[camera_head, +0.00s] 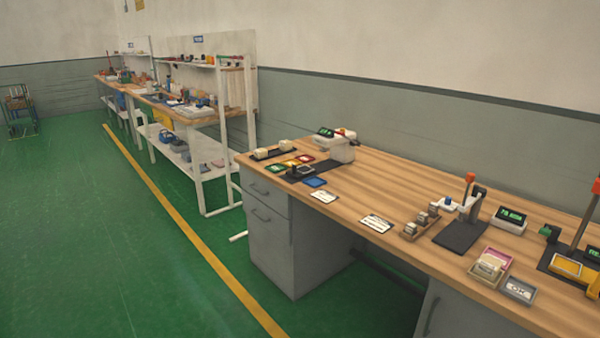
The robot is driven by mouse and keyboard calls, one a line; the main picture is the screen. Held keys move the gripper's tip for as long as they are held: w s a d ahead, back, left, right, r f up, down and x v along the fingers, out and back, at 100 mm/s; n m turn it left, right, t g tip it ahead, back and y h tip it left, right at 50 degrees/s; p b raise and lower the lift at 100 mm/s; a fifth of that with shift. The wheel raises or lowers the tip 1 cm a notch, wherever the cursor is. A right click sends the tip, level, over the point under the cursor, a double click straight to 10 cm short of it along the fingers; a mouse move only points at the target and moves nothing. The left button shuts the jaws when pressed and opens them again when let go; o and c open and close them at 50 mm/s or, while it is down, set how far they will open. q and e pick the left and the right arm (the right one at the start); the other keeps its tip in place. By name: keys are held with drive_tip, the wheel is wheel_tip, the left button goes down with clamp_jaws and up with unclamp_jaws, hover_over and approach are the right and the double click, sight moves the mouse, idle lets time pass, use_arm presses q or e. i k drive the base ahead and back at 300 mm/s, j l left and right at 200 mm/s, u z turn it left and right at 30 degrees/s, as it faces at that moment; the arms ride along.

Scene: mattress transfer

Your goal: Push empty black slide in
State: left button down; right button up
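Neither of my grippers shows in the head view. A long wooden workbench (345,188) runs from the middle to the lower right. A flat black strip (327,168) lies in front of a white device (338,150) near the bench's far end, with a small dark block (298,173) at its near end. A second flat black plate (460,236) lies in front of a press with an orange-tipped lever (470,178), and its top looks bare. I cannot tell which of these is the black slide, or how far either is out.
Coloured trays (290,163), white cards (376,223), a block holder (421,221), a pink tray (489,265) and a grey tray (517,290) crowd the bench. Grey drawers (267,228) stand beneath. Shelved benches (190,113) stand at back left.

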sight(301, 171)
drive_tip(key=i+j+z, duration=0.2)
drive_tip(key=i, duration=0.5)
drive_tip(key=i+j+z, duration=0.25)
drive_tip(key=i+j, duration=0.2)
drive_tip(key=i, duration=0.2)
drive_tip(key=i+j+z, duration=0.2)
drive_tip(key=i+j, duration=0.3)
drive_tip(key=i, duration=0.1)
